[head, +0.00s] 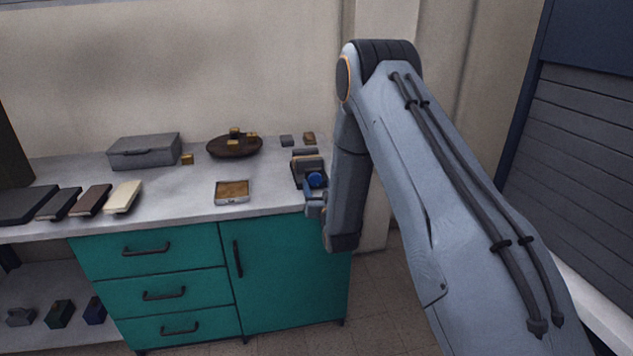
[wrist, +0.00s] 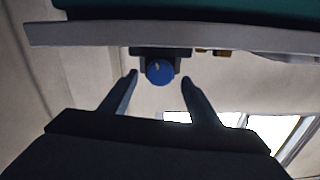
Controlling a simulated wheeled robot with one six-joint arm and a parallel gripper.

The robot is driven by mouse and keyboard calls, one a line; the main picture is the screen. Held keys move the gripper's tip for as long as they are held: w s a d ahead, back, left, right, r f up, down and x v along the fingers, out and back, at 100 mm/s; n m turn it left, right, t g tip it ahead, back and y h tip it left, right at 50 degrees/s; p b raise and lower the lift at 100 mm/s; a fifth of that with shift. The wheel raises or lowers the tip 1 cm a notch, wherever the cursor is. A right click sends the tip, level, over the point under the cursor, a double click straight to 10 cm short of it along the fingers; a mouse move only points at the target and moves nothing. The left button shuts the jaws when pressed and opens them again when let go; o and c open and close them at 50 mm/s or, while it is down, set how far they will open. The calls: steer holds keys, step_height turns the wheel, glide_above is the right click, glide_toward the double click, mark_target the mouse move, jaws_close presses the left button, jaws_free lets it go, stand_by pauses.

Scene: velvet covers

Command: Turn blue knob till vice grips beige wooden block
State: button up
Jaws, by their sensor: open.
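The blue knob (head: 316,180) is on the front of the dark vice (head: 298,172), at the right end of the counter. My gripper (head: 312,198) is at the counter's front edge, close to the knob. In the wrist view the knob (wrist: 160,72) lies between the two fingertips of my gripper (wrist: 159,80), with a gap on each side. The fingers are open and hold nothing. A beige strip shows at the vice's top in the head view, likely the wooden block; whether the jaws touch it is not clear.
The grey counter (head: 175,206) holds a small tray (head: 232,198), a brown bowl (head: 233,153) with small blocks, a grey box (head: 145,152) and several books at left. Two small blocks lie behind the vice. Teal drawers (head: 160,292) are below.

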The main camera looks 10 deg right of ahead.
mark_target(316, 180)
steer(key=shift+w, duration=1.7)
steer(key=c, duration=1.1)
steer(key=shift+o, duration=0.2)
steer(key=shift+m+b, duration=0.4)
steer(key=shift+m, duration=1)
steer(key=o, duration=1.1)
steer(key=shift+c, duration=0.2)
